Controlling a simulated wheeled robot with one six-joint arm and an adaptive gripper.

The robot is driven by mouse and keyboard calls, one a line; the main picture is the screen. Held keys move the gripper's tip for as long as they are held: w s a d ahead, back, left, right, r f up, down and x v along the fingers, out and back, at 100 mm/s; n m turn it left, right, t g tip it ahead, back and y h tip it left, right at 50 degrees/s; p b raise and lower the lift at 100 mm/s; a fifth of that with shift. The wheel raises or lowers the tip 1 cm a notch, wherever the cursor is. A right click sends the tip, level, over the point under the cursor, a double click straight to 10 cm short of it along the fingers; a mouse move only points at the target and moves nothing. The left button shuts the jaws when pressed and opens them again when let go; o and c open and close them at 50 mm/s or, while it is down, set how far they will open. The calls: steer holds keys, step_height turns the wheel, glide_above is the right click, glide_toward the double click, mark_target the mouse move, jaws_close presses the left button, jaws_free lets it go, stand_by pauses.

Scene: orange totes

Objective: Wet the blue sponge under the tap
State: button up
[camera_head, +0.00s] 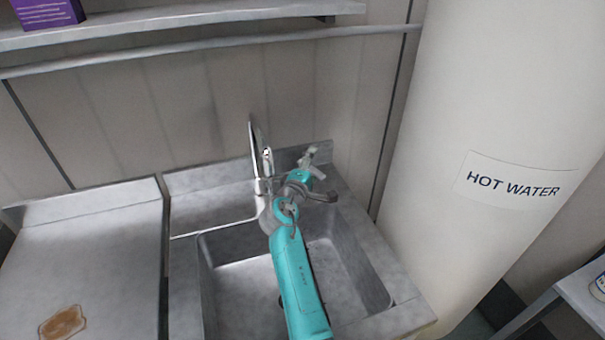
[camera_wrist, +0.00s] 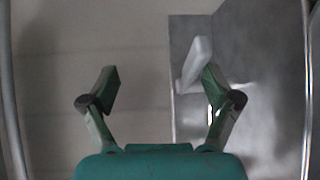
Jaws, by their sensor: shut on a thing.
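My gripper (camera_head: 310,158) is over the back right of the steel sink (camera_head: 365,275), near the back wall. In the wrist view my gripper (camera_wrist: 160,80) has its two fingers well apart, stopped on something I cannot make out. A pale bar-shaped thing (camera_wrist: 196,62) shows beside the right finger; I cannot tell whether it touches. The chrome tap (camera_head: 262,172) stands at the back of the sink, left of my gripper, partly behind my arm. A dark grey spout-like piece (camera_head: 325,196) shows right of my arm. No blue sponge can be seen in either view.
A white HOT WATER tank (camera_head: 480,130) stands close on the right. A shelf (camera_head: 170,20) with a purple box (camera_head: 48,12) and a rail cross the wall above.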

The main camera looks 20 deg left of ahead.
steer(key=shift+s+a+r, duration=0.25)
steer(key=shift+s+r, duration=0.65)
steer(key=shift+s, duration=0.25)
steer(key=shift+c, duration=0.3)
steer(key=shift+s+r, duration=0.1)
steer(key=shift+s, duration=0.55)
steer(key=c, duration=0.4)
steer(key=shift+s+a+f, duration=0.1)
steer(key=shift+s+f, duration=0.25)
steer(key=shift+s, duration=0.45)
